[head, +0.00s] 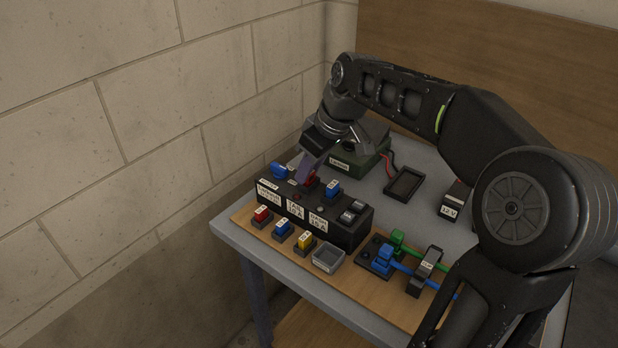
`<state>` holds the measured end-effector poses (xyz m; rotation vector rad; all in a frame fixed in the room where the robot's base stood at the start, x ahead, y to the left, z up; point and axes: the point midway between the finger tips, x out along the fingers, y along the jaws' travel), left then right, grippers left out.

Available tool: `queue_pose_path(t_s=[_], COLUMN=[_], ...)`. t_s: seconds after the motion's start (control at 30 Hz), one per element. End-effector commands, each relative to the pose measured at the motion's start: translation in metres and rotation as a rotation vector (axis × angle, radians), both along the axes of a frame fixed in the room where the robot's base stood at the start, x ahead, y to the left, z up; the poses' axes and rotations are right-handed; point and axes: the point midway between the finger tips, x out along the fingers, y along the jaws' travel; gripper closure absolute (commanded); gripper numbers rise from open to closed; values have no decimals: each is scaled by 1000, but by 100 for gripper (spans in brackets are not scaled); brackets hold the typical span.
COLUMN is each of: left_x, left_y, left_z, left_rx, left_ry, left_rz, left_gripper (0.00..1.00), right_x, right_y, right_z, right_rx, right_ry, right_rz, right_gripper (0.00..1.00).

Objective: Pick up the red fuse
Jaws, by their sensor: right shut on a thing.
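A red fuse (312,181) sits at the top of the black fuse box (339,235), partly hidden by my right gripper (303,180). My right gripper reaches down from above and is shut on this red fuse. Whether the fuse is still seated in its slot I cannot tell. Another red fuse (262,214) stands in a small holder at the left of the front row on the wooden board. My left gripper is out of view.
Blue fuses (332,188) stand on the box beside the gripper. A blue fuse (283,228), a yellow fuse (304,240) and a grey tray (328,259) line the front. A green box (358,163) is behind. Connectors (384,257) and a black switch (425,270) are at right.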

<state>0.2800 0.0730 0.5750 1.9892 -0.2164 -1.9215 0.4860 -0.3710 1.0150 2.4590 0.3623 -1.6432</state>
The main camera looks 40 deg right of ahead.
Motion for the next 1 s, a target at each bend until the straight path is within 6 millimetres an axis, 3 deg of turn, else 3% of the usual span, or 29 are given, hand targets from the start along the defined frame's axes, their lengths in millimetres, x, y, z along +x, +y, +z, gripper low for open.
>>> queue_pose_path(t_s=[0.27, 0.7, 0.83, 1.0], left_x=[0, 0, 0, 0], left_y=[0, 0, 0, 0], left_z=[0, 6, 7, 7], left_rx=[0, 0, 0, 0], left_ry=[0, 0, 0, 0], left_rz=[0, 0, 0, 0], left_gripper=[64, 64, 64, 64], right_x=[1, 1, 0, 0], right_y=[0, 0, 0, 0], right_z=[8, 84, 97, 101], right_rx=[-1, 0, 0, 0], right_ry=[-2, -2, -1, 0], right_rz=[1, 0, 1, 0], right_gripper=[100, 100, 100, 100])
